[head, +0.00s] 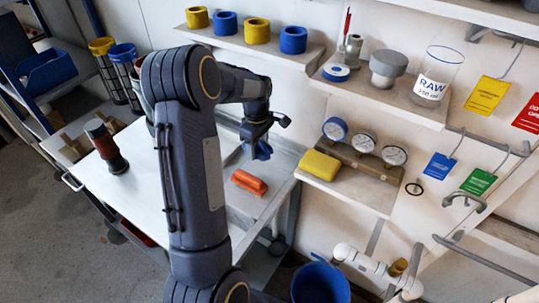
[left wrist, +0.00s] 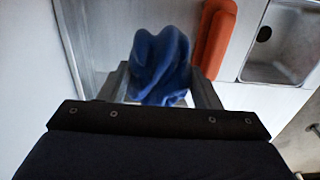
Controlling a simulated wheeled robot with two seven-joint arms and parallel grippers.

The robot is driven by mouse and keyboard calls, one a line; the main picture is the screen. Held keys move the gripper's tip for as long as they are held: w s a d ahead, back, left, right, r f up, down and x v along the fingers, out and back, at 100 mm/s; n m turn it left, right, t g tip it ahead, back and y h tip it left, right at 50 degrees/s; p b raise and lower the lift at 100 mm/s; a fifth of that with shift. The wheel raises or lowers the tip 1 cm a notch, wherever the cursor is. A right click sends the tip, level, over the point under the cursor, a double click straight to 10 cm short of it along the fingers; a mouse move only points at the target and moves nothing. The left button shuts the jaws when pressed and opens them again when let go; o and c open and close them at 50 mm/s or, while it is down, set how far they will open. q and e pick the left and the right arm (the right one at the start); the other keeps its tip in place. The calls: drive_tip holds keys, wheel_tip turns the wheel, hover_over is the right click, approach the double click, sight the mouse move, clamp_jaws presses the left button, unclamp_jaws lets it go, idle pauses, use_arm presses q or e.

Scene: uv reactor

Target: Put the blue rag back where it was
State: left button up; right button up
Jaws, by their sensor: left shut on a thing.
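The blue rag (left wrist: 160,62) is bunched between the fingers of my left gripper (left wrist: 160,90) in the left wrist view. In the head view my left gripper (head: 257,140) is over the far right part of the white worktop, with the blue rag (head: 262,151) hanging below its fingers. The gripper is shut on the rag. An orange block-like thing (head: 249,182) lies on the surface just in front of and below the rag. It also shows in the left wrist view (left wrist: 214,42), right of the rag. My right gripper is not in view.
A dark and red cylindrical thing (head: 106,146) stands on the worktop (head: 132,190) at left. A sink basin (left wrist: 283,40) is right of the orange thing. A wall shelf with a yellow sponge-like block (head: 320,165) and gauges is at right. A blue bucket (head: 320,283) stands below.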

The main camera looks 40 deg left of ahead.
use_arm(q)
hover_over(270, 164)
drive_tip(key=f, duration=0.5)
drive_tip(key=shift+s+f+p, duration=0.2)
drive_tip(key=shift+f+p, duration=0.05)
drive_tip(key=shift+p, duration=0.1)
wheel_tip(270, 164, down, 3)
drive_tip(key=shift+w+f+p, duration=0.15)
drive_tip(key=shift+f+p, duration=0.05)
drive_tip(key=shift+p, duration=0.35)
drive_tip(key=shift+f, duration=0.1)
drive_tip(key=o, duration=0.5)
drive_tip(key=shift+f, duration=0.1)
drive_tip(key=o, duration=0.4)
drive_tip(key=shift+o, duration=0.2)
